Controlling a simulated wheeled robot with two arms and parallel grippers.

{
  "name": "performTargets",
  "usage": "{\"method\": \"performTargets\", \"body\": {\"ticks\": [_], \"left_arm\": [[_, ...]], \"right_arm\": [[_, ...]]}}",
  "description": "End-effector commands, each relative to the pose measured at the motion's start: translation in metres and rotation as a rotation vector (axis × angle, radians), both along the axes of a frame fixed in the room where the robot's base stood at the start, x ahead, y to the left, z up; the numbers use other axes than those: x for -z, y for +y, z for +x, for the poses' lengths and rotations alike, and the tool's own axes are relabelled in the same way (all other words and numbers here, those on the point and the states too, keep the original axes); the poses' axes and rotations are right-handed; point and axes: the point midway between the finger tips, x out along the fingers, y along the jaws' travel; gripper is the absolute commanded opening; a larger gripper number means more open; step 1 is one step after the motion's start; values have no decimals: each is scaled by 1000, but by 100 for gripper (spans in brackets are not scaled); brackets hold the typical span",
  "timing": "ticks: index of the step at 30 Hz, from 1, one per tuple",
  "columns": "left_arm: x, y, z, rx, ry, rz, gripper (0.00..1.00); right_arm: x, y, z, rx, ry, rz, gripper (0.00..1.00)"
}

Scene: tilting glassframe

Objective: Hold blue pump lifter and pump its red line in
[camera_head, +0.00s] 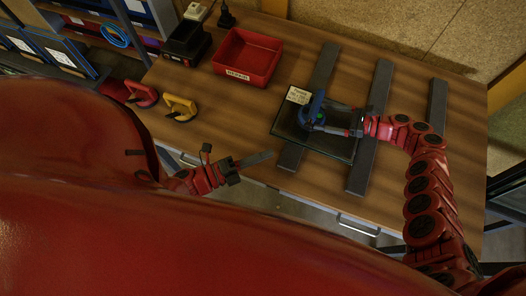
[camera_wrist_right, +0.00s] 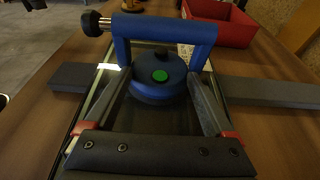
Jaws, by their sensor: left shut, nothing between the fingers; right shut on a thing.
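The blue pump lifter (camera_head: 315,108) stands on a dark glass pane (camera_head: 335,147). In the right wrist view, the lifter (camera_wrist_right: 160,92) has a round body with a green button and a blue handle (camera_wrist_right: 165,28) above it. A black knob (camera_wrist_right: 91,23) on a metal collar sticks out at the handle's left end. No red line can be made out. My right gripper (camera_head: 322,128) is shut on the lifter, its fingers on both sides of the body. My left gripper (camera_head: 256,159) is shut and empty near the table's front edge, left of the pane.
The pane lies across dark grey bars (camera_head: 369,150) on the wooden table (camera_head: 220,120). A red bin (camera_head: 248,57), a black charger (camera_head: 186,44) and yellow (camera_head: 180,107) and red (camera_head: 141,94) suction lifters stand at the left. The table between them and the pane is clear.

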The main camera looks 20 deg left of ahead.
Motion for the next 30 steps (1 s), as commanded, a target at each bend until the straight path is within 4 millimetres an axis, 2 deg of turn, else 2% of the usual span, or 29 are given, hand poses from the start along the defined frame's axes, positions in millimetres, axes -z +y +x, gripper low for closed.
{"method": "performTargets", "body": {"ticks": [10,11,12,13,30], "left_arm": [[1,0,0,0,0,0,0],[1,0,0,0,0,0,0],[1,0,0,0,0,0,0],[1,0,0,0,0,0,0],[0,0,0,0,0,0,0]], "right_arm": [[3,1,-2,-5,5,-2,57],[3,1,-2,-5,5,-2,90],[3,1,-2,-5,5,-2,97],[2,1,-2,-5,5,-2,100],[-1,-4,0,0,0,0,100]]}}
